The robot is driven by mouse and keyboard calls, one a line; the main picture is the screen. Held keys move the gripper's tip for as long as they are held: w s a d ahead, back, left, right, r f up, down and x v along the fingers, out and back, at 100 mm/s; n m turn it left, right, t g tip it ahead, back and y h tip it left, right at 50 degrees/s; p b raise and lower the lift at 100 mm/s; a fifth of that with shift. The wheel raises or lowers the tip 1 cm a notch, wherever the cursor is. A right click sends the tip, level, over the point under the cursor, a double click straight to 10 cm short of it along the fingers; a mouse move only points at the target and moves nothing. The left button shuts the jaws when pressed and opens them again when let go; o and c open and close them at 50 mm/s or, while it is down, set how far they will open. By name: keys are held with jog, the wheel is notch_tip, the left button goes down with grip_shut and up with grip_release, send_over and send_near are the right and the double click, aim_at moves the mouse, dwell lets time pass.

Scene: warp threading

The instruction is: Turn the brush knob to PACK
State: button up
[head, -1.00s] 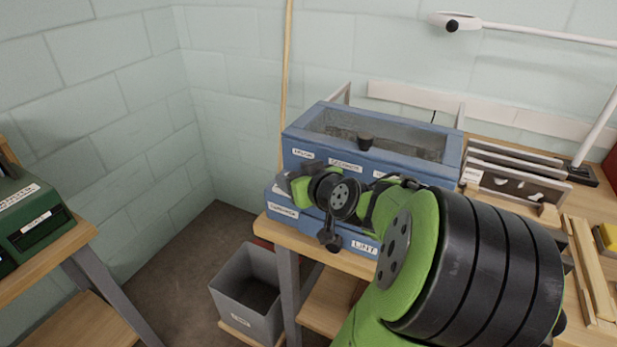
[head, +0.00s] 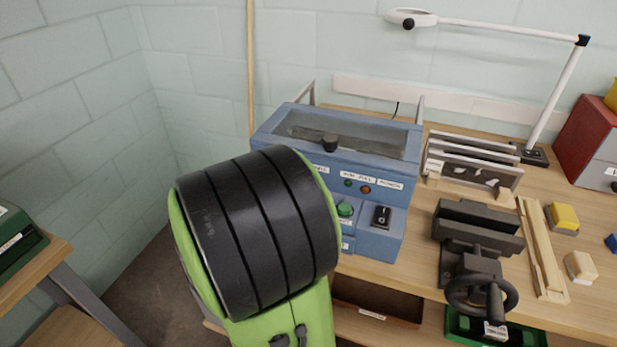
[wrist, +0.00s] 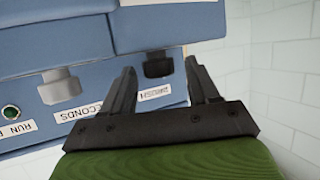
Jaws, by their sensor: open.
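The blue machine (head: 405,170) stands on the bench, its left front hidden by my arm in the head view. In the wrist view its blue face (wrist: 105,125) appears upside down. The dark brush knob (wrist: 158,68) sits by the white BRUSH label (wrist: 154,93). My gripper (wrist: 162,66) is open, and the brush knob appears between its two fingertips. I cannot tell whether the fingers touch it or which setting it points at. The head view hides both my gripper and this knob.
A second, grey knob (wrist: 60,87) sits by the SECONDS label, left of the brush knob in the wrist view, with a green light (wrist: 10,112) beyond. A black switch (head: 382,216), a dark vise (head: 478,255) and a slotted rack (head: 470,170) are to the right in the head view.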

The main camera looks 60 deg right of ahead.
jog(key=shift+w+r+m+g+h+p, duration=0.15)
jog(key=shift+m+g+h+p, duration=0.65)
jog(key=shift+p, duration=0.9)
jog(key=shift+m+g+p, duration=0.3)
